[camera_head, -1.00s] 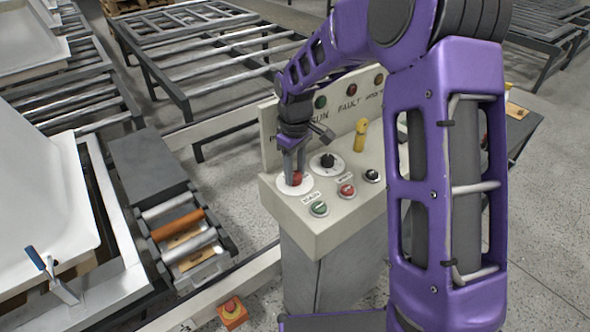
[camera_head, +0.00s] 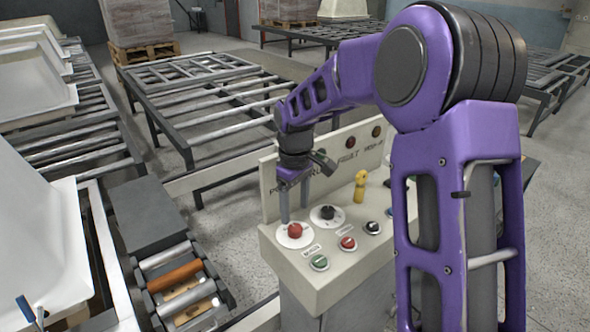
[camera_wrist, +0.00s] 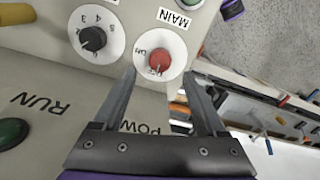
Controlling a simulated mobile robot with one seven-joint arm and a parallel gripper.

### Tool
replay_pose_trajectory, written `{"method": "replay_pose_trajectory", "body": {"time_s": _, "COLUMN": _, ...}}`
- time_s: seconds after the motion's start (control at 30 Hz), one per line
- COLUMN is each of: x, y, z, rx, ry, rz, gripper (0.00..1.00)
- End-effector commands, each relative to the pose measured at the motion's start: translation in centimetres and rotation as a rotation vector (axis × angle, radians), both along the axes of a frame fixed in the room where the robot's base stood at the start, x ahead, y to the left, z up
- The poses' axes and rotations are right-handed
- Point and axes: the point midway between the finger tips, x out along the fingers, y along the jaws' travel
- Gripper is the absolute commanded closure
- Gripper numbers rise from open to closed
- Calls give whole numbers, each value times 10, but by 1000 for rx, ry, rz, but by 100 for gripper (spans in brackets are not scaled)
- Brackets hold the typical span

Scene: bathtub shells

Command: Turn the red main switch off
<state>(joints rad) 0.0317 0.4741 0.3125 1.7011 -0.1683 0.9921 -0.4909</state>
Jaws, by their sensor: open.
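The red main switch (camera_head: 295,230) is a round red knob on a white disc at the left of the sloped control panel, near a MAIN label.
A black numbered selector (camera_head: 327,213) is right beside the switch. The upright back panel (camera_head: 345,155) with lamps stands close behind my gripper. Roller conveyors (camera_head: 185,290) lie left.

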Motion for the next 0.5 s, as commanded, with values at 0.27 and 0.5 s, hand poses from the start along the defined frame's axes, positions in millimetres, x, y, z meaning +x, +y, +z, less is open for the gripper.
{"method": "replay_pose_trajectory", "body": {"time_s": 0.27, "x": 1, "y": 0, "z": 70, "rx": 1, "ry": -5, "rz": 0, "gripper": 26}}
{"method": "replay_pose_trajectory", "body": {"time_s": 0.5, "x": 1, "y": 0, "z": 109, "rx": 1, "ry": -3, "rz": 0, "gripper": 26}}
